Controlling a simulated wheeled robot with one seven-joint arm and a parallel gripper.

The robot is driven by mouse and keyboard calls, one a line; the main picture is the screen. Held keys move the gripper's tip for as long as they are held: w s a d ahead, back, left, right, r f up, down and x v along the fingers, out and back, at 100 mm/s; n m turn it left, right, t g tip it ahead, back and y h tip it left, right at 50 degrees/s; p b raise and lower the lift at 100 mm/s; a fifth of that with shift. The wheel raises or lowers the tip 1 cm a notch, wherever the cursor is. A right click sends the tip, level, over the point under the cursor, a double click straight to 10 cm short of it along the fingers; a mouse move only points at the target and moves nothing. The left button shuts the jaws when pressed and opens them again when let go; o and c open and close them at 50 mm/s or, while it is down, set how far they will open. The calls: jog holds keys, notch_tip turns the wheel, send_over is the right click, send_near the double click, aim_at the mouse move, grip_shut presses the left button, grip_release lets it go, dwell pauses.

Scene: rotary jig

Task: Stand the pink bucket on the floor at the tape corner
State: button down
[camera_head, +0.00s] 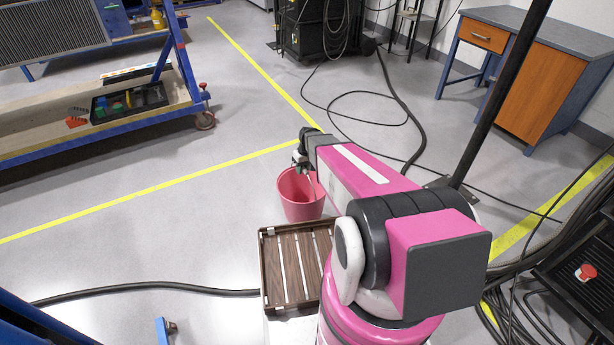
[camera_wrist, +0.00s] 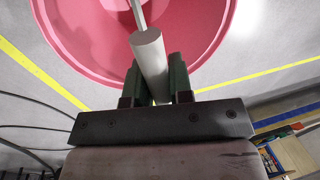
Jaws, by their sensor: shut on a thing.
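The pink bucket (camera_head: 298,209) is upright below my gripper (camera_head: 300,162) in the head view, between the yellow tape and a slatted wooden tray. In the wrist view my gripper (camera_wrist: 157,82) is shut on the grey cylindrical grip (camera_wrist: 149,52) of the bucket's handle. The bucket's pink inside (camera_wrist: 80,40) opens below the fingers and looks empty. I cannot tell whether its base touches the floor. The yellow tape (camera_head: 262,156) runs to a corner behind the bucket, partly hidden by my arm. Tape also shows on both sides of the bucket in the wrist view (camera_wrist: 38,73).
The slatted tray (camera_head: 264,275) stands just in front of the bucket. A black cable (camera_head: 150,286) crosses the floor at left. A blue-framed trolley (camera_head: 188,113) stands at upper left, and more cables (camera_head: 385,85) lie beyond the corner. Floor left of the bucket is clear.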

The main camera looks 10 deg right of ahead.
jog(key=w+d+f, duration=0.3)
jog(key=w+f, duration=0.1)
jog(key=f, duration=0.3)
jog(key=shift+d, duration=0.15)
jog(key=shift+f, duration=0.15)
jog(key=c, duration=1)
grip_release()
notch_tip(320, 180, up, 12)
jog(key=d, duration=0.2)
jog(key=s+r+m, duration=0.1)
jog(key=s+r, duration=0.3)
jog(key=s, duration=0.3)
jog(key=s+a+r+m+h, duration=0.1)
jog(key=s+r, duration=0.4)
jog(key=s, duration=0.2)
jog(key=s+r+m+h, duration=0.1)
jog(key=s+r, duration=0.3)
jog(key=s, duration=0.3)
jog(key=shift+s+a+r+m+t, duration=0.25)
jog(key=shift+s+a+m+t, duration=0.05)
jog(key=shift+s+a, duration=0.05)
